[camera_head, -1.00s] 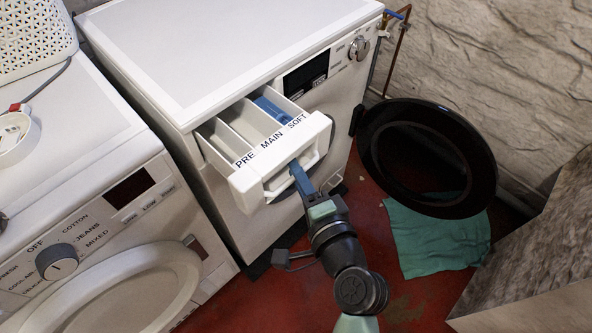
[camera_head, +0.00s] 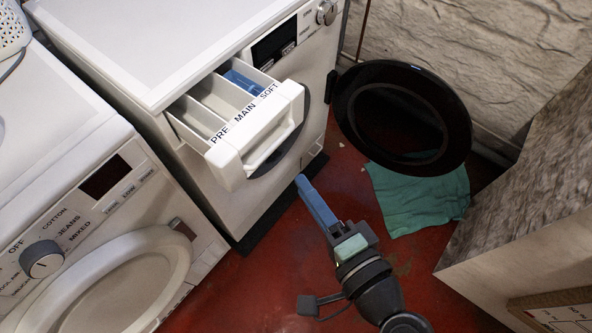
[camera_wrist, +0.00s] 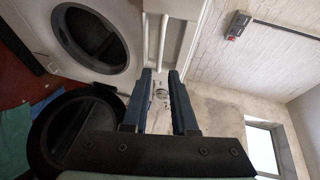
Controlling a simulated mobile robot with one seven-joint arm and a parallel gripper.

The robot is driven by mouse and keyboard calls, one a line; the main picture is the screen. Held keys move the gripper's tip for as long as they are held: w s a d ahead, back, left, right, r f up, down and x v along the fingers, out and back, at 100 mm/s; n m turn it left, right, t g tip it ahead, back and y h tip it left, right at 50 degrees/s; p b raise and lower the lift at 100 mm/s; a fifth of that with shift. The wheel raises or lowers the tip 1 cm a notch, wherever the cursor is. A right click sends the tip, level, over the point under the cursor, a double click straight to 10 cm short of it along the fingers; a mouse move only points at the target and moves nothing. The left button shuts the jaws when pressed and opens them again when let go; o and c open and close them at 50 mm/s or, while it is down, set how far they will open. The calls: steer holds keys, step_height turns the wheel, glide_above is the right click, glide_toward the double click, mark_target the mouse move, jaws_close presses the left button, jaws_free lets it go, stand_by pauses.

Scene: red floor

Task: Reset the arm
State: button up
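My gripper (camera_head: 301,180) has blue fingers and is clear of the drawer handle, in front of the washing machine and below the drawer in the head view. In the wrist view my gripper (camera_wrist: 161,76) has its two fingers apart with nothing between them. The white detergent drawer (camera_head: 232,160), labelled PRE, MAIN and SOFT, is pulled out of the washing machine (camera_head: 150,50). A blue insert (camera_head: 243,82) sits in its SOFT compartment.
The machine's round dark door (camera_head: 402,118) stands open at the right, above a green cloth (camera_head: 420,195) on the red floor. A second white machine (camera_head: 95,215) is at the left. A grey-topped cabinet (camera_head: 530,165) stands at the right.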

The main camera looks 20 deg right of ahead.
steer(key=shift+s+d+r, duration=0.1)
steer(key=shift+s, duration=0.2)
stand_by(0.4)
